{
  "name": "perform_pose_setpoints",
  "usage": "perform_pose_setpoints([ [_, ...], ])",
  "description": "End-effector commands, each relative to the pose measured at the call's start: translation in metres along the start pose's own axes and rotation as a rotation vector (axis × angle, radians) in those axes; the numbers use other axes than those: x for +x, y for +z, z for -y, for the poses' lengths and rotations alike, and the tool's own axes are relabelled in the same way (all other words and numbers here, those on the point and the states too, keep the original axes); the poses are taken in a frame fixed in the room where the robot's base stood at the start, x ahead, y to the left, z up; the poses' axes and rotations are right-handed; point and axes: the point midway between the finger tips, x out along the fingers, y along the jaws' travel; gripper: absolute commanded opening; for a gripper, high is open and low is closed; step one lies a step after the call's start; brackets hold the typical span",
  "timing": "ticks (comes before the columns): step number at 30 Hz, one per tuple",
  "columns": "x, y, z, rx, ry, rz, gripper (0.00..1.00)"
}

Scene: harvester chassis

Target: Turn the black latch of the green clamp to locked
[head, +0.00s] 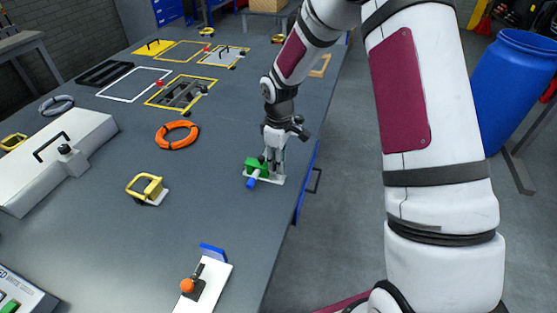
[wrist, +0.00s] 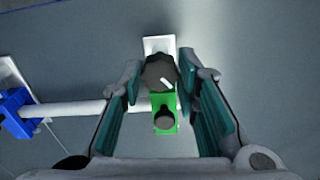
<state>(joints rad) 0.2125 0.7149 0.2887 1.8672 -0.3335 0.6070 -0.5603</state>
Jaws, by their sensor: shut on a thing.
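The green clamp (wrist: 157,101) sits on a white base plate (wrist: 158,44) in the wrist view. Its black latch (wrist: 158,68) is a dark faceted knob with a white mark pointing toward the lower right. My gripper (wrist: 160,75) is shut on the latch from above, with a fingertip on each side. A second, smaller dark round knob (wrist: 164,121) stands on the green part, nearer the palm. In the head view the green clamp (head: 255,166) is near the table's right edge, partly hidden by my gripper (head: 273,164).
A white pipe (wrist: 75,109) with a blue fitting (wrist: 16,112) extends left from the clamp. In the head view, an orange ring (head: 177,135), a yellow-handled part (head: 146,188) and an orange-knobbed plate (head: 205,283) lie on the grey table (head: 110,240). A blue barrel (head: 512,85) stands right.

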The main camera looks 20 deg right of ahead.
Motion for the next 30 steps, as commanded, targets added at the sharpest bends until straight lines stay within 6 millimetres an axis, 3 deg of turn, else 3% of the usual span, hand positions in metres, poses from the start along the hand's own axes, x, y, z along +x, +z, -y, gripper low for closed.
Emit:
perform_pose_setpoints([
  [18, 0.0, -0.0013, -0.0002, 0.532, 0.002, -0.002, 0.01],
  [30, -0.0002, -0.0012, 0.0003, 0.686, 0.001, -0.002, 0.01],
])
